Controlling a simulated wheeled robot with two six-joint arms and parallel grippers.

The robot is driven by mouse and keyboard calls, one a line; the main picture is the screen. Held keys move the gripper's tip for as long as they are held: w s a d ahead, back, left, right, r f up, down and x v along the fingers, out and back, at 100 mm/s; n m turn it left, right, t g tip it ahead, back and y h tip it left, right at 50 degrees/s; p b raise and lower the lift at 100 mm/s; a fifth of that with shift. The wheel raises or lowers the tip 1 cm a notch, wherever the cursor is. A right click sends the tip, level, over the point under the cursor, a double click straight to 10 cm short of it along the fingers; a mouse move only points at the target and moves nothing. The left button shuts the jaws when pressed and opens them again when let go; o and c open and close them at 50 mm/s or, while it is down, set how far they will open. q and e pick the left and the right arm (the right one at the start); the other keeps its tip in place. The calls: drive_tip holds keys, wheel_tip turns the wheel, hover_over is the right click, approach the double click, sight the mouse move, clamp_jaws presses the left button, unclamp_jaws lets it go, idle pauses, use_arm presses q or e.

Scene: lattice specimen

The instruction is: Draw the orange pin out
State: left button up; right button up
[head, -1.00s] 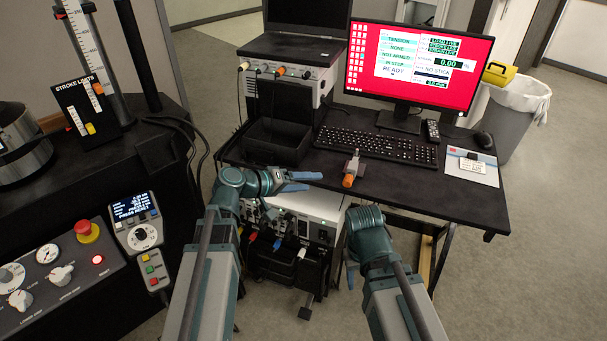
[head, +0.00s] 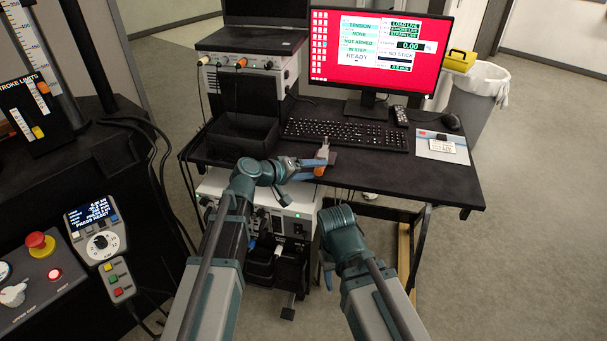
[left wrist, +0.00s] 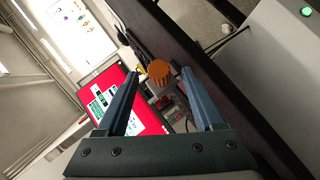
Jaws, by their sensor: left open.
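The orange pin (head: 319,171) has a ribbed orange knob and sits in a small grey metal fixture (head: 323,153) near the table's front edge. In the left wrist view the knob (left wrist: 159,72) faces the camera, between the two fingertips in the picture, with a gap on each side. My left gripper (head: 311,169) is open, its blue fingers reaching to the knob from the left in the head view. Whether they touch it, I cannot tell. My right gripper (head: 328,276) hangs low in front of the table, mostly hidden behind its own wrist.
White equipment stands below the table. The table's front right is clear.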

use_arm(q)
drive_tip(key=shift+w+d, duration=0.2)
drive_tip(key=shift+c, duration=0.2)
clamp_jaws()
idle(0.4)
